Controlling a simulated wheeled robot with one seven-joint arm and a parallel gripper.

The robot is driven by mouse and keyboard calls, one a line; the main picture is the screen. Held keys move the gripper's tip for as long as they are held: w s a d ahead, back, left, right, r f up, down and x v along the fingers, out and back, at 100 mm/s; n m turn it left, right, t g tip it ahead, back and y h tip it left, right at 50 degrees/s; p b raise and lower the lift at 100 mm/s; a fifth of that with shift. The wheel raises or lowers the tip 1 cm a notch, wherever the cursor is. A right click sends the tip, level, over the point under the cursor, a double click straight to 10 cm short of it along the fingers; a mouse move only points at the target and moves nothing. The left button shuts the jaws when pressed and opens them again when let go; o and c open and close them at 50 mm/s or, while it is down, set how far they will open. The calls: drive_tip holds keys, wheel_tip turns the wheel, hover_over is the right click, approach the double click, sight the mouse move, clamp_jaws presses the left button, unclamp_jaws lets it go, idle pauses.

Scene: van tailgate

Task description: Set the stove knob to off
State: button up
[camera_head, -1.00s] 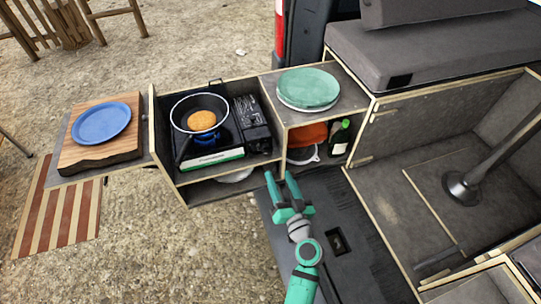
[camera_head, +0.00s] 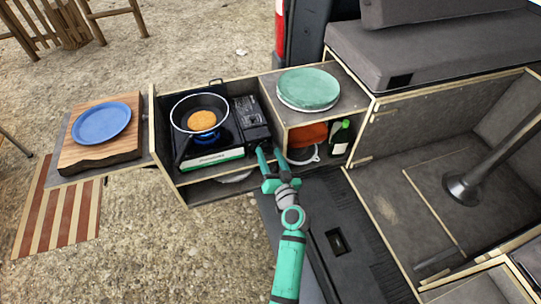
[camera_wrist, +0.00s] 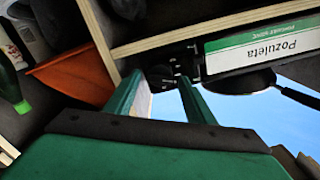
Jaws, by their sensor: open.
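The stove (camera_head: 213,159) is a dark camping stove with a green and white label, in the wooden side box. A pan (camera_head: 187,104) with an orange-brown round piece of food sits on it, and blue flame shows beneath. My gripper (camera_head: 267,151) is open at the stove's front right corner. In the wrist view the dark stove knob (camera_wrist: 160,75) shows between and just beyond my open fingertips (camera_wrist: 163,84). I cannot tell whether they touch it. The knob's setting is too dark to read. In the head view my gripper hides the knob.
A green plate (camera_head: 308,88) lies on the cabinet right of the stove. An orange item (camera_head: 307,134) and a green bottle (camera_head: 341,138) stand in the shelf below, close to my gripper's right. A blue plate (camera_head: 101,123) rests on a wooden board at left.

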drive_tip(key=c, duration=1.1)
drive_tip(key=shift+o, duration=0.2)
drive_tip(key=m, duration=0.6)
drive_tip(key=shift+d+f+m, duration=0.1)
drive_tip(key=shift+d+m, duration=0.05)
drive_tip(key=shift+m, duration=0.25)
drive_tip(key=m, duration=0.6)
drive_tip(key=shift+f, duration=0.1)
drive_tip(key=shift+m, duration=0.3)
drive_tip(key=o, duration=1.1)
drive_tip(key=shift+c, duration=0.2)
